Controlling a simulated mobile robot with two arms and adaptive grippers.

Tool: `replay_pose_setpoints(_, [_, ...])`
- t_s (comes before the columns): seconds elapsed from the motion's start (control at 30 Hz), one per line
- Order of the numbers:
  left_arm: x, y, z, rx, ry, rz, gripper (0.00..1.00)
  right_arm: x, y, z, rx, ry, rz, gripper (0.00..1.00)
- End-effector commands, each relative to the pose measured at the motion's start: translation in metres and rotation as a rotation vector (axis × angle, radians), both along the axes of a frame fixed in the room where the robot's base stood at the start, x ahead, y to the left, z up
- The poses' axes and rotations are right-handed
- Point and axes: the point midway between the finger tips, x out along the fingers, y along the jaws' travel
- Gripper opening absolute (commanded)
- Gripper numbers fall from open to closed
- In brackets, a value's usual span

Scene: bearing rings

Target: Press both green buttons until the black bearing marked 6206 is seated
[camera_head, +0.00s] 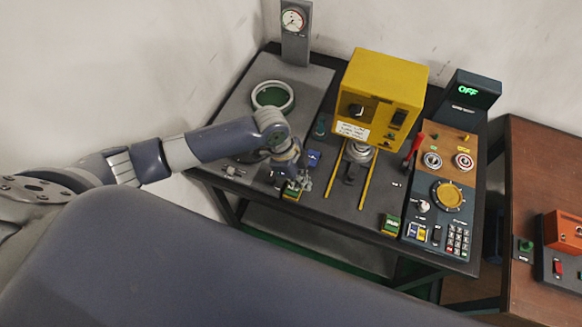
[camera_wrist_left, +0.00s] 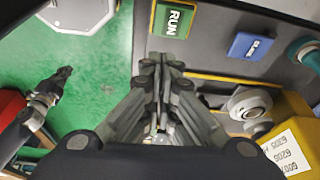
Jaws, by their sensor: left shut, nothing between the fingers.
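My left gripper (camera_head: 303,184) is shut and empty, just above the front edge of the bench beside the left green button (camera_head: 291,193). In the left wrist view its closed fingertips (camera_wrist_left: 160,60) lie just below the green button marked RUN (camera_wrist_left: 174,20); I cannot tell if they touch anything. The right green button (camera_head: 391,224) stands apart near the front edge, right of the yellow rails. The yellow press (camera_head: 385,98) stands over a round metal part (camera_head: 358,151). I cannot make out the black bearing. My right gripper (camera_wrist_left: 60,80) appears over the floor; its jaws are unclear.
A blue button (camera_head: 313,158) sits behind the left green one. A grey ring with a green inside (camera_head: 272,96) is at the back left. A control panel (camera_head: 440,195) with a red lever and a display reading OFF (camera_head: 468,91) stands right. A brown table (camera_head: 540,180) is beyond.

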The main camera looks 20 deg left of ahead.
Motion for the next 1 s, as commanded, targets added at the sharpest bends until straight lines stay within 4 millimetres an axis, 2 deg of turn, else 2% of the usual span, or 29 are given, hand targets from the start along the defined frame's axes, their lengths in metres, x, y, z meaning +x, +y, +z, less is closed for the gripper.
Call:
replay_pose_setpoints(0.03, [0.006, 0.012, 0.007, 0.021, 0.001, -0.029, 0.0, 0.0, 0.0, 0.003, 0.0, 0.0, 0.0, 0.0])
replay_pose_setpoints(0.1, [0.009, 0.021, 0.012, 0.034, 0.011, -0.06, 0.0, 0.0, 0.0, 0.004, 0.0, 0.0, 0.0, 0.0])
replay_pose_setpoints(0.23, [0.012, 0.032, 0.015, 0.047, 0.021, -0.09, 0.0, 0.0, 0.0, 0.004, 0.0, 0.0, 0.001, 0.0])
replay_pose_setpoints(0.37, [0.011, 0.033, 0.011, 0.048, 0.025, -0.096, 0.0, 0.001, 0.0, -0.001, 0.0, -0.001, 0.001, 0.0])
replay_pose_setpoints(0.73, [0.012, 0.033, -0.022, 0.048, 0.022, -0.094, 0.0, 0.001, -0.001, -0.035, -0.001, -0.001, 0.001, 0.0])
replay_pose_setpoints(1.0, [0.012, 0.032, -0.024, 0.047, 0.022, -0.094, 0.0, 0.002, -0.001, -0.038, -0.002, -0.002, 0.001, 0.0])
